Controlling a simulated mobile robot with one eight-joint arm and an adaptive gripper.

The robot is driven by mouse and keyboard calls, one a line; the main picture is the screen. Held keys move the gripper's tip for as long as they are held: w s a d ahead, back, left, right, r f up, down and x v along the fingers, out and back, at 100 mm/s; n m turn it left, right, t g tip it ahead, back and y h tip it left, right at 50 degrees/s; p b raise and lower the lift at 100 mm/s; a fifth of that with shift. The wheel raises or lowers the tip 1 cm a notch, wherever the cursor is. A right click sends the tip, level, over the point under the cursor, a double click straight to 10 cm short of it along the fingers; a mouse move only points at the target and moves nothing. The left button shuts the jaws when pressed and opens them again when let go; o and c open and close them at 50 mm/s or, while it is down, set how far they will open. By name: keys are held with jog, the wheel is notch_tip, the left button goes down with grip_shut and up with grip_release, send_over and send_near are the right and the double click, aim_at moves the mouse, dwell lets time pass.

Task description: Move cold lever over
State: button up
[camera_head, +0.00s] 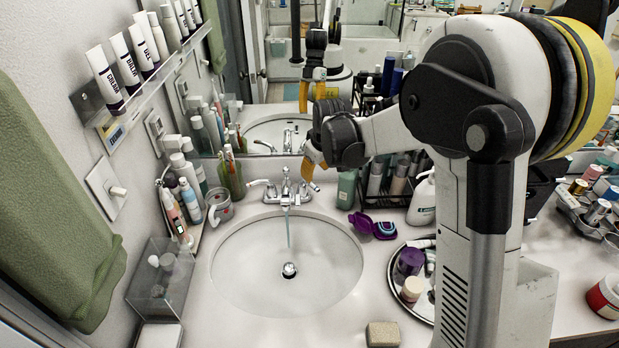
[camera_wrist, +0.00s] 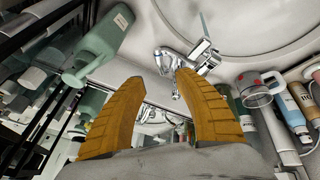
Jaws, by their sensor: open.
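A chrome faucet (camera_head: 287,190) stands behind the sink, with a lever on each side of its spout. A thin stream of water runs from the spout. The right lever (camera_head: 309,184) is close below my gripper (camera_head: 314,160). Which lever is the cold one is not marked. In the wrist view, my gripper's two orange fingers (camera_wrist: 160,84) are open and empty. The faucet (camera_wrist: 182,62) shows just beyond and between the fingertips, with one lever (camera_wrist: 164,60) near them. Whether a finger touches the lever cannot be told.
The round sink basin (camera_head: 287,265) is clear in front. A glass mug (camera_head: 219,207) and bottles stand left of the faucet. A green bottle (camera_head: 347,188) and a rack of bottles stand right of my gripper. A purple case (camera_head: 373,226) lies on the counter. A mirror is behind.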

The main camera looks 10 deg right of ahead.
aim_at(312, 184)
jog(key=b+x, duration=0.2)
jog(key=x, duration=0.8)
jog(key=shift+b, duration=0.3)
jog(key=shift+r, duration=0.1)
jog(key=shift+s, duration=0.1)
grip_shut()
